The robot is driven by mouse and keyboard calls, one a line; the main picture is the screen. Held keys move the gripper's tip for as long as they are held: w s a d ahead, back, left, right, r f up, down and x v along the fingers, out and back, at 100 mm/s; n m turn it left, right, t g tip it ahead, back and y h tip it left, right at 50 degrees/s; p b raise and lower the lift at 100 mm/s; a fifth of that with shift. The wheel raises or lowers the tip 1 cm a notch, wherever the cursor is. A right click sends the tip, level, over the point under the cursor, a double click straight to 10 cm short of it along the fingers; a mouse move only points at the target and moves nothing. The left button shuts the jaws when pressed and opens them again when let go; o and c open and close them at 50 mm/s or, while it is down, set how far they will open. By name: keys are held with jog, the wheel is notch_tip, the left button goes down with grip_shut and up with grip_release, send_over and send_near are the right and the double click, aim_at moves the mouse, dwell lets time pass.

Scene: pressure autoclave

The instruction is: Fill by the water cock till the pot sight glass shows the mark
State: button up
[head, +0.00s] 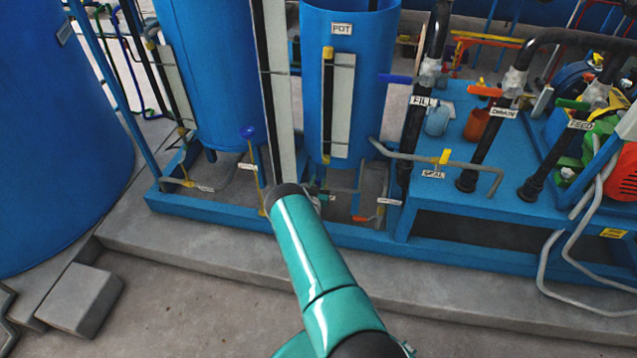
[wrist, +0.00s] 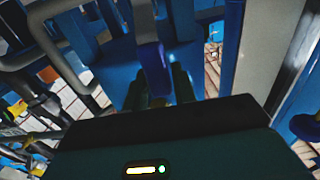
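The blue pot (head: 310,70), labelled POT, stands upright in the middle of the head view. Its sight glass (head: 327,105) is a dark vertical tube with yellow ends in front of a pale board. I cannot make out a water level or mark. My gripper (head: 316,196) is low in front of the pot, largely hidden by my arm. In the wrist view, a blue lever-like piece (wrist: 152,68) lies between the dark fingers of my gripper (wrist: 160,88). I cannot tell if they grip it, or whether this is the water cock; its label is not readable.
A blue handwheel (head: 248,132) stands on a yellow stem left of my arm. Right of the pot are pipes labelled FILL (head: 422,100), DRAIN and FEED, and a yellow-handled SEAL valve (head: 443,157). A concrete block (head: 80,300) lies at lower left. The front floor is mostly clear.

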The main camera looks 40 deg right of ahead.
grip_shut()
jog(key=m, duration=0.1)
jog(key=s+d+m, duration=0.1)
jog(key=s+m, duration=0.1)
jog(key=shift+s+d+f+m, duration=0.15)
jog(key=shift+d+f+m, duration=0.1)
jog(key=shift+d+m, duration=0.1)
jog(key=shift+o, duration=2.4)
grip_release()
jog(key=v, duration=1.3)
jog(key=shift+s+a, duration=0.25)
jog(key=shift+a, duration=0.05)
